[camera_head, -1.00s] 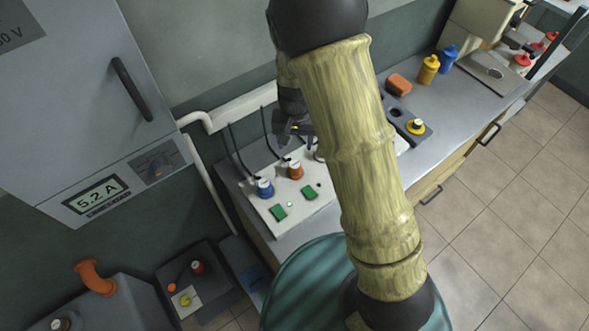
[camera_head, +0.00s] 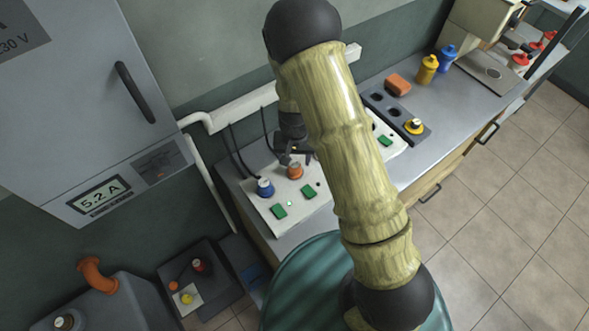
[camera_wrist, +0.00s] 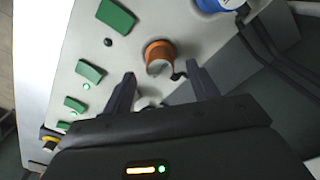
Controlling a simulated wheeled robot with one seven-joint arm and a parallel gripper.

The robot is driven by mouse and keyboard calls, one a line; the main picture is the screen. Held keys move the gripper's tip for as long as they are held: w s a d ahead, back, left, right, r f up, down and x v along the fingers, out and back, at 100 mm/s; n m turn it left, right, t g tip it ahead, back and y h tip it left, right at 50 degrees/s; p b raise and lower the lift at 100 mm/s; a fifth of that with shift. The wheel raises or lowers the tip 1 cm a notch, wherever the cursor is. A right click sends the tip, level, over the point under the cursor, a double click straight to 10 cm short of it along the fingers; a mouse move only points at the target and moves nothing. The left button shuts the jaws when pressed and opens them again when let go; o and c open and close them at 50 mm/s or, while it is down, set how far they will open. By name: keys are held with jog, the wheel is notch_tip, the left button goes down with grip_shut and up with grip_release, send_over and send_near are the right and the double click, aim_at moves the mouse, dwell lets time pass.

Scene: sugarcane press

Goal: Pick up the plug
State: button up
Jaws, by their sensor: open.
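An orange plug (camera_head: 295,172) with a pale top stands on the white panel, and it also shows in the wrist view (camera_wrist: 159,54). A blue plug (camera_head: 265,188) stands to its left; its edge shows at the top of the wrist view (camera_wrist: 218,3). My gripper (camera_head: 294,158) is just above and behind the orange plug in the head view. In the wrist view its two fingers (camera_wrist: 162,80) are apart, with the orange plug just beyond their tips. A pale round thing shows low between the fingers, partly hidden. I cannot tell which plug the task means.
The white panel (camera_head: 285,222) bears green blocks (camera_head: 279,211) and small lights. Dark cables rise behind it along the wall. Yellow and blue bottles (camera_head: 427,69) and an orange-brown block (camera_head: 398,85) stand behind.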

aim_at(294, 164)
jog(key=shift+f+p, duration=0.6)
jog(key=shift+f, duration=1.65)
jog(key=c, duration=1.1)
jog(key=shift+r, duration=0.1)
notch_tip(294, 164, up, 10)
jog(key=shift+f+b, duration=0.1)
jog(key=shift+b, duration=0.75)
jog(key=shift+w, duration=0.1)
